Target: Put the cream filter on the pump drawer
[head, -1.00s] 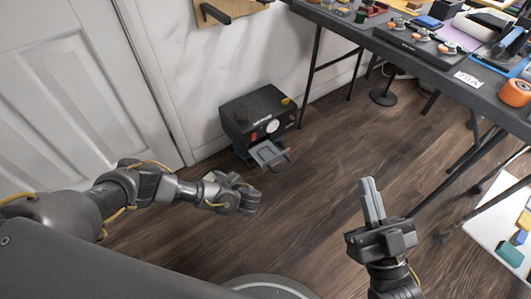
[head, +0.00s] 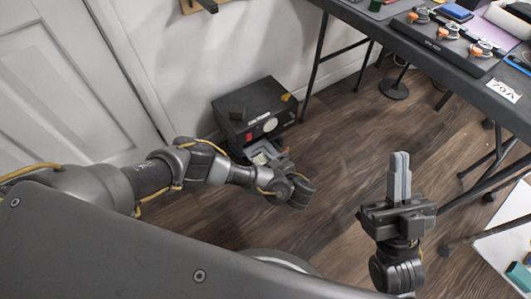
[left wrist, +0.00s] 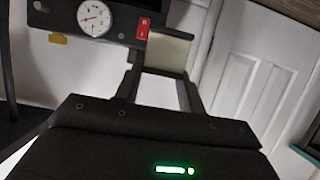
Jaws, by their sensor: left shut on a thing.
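The pump is a dark box (head: 255,108) on the floor by the wall, with a gauge and a red switch. Its grey drawer (head: 262,151) stands out at the front and is partly covered by my left arm. My left gripper (head: 299,190) is in front of the drawer. In the left wrist view, my left gripper (left wrist: 160,80) is shut on the cream filter (left wrist: 170,52), a pale block at its fingertips, close to the pump's gauge (left wrist: 94,18). The filter is hidden in the head view. My right gripper (head: 399,160) is shut and empty, pointing up, apart from the pump.
A dark workbench (head: 460,62) with tools stands at the upper right on thin legs. A white low surface (head: 505,238) is at the lower right. A white door (head: 65,90) is at the left. The wooden floor (head: 345,130) between pump and bench is clear.

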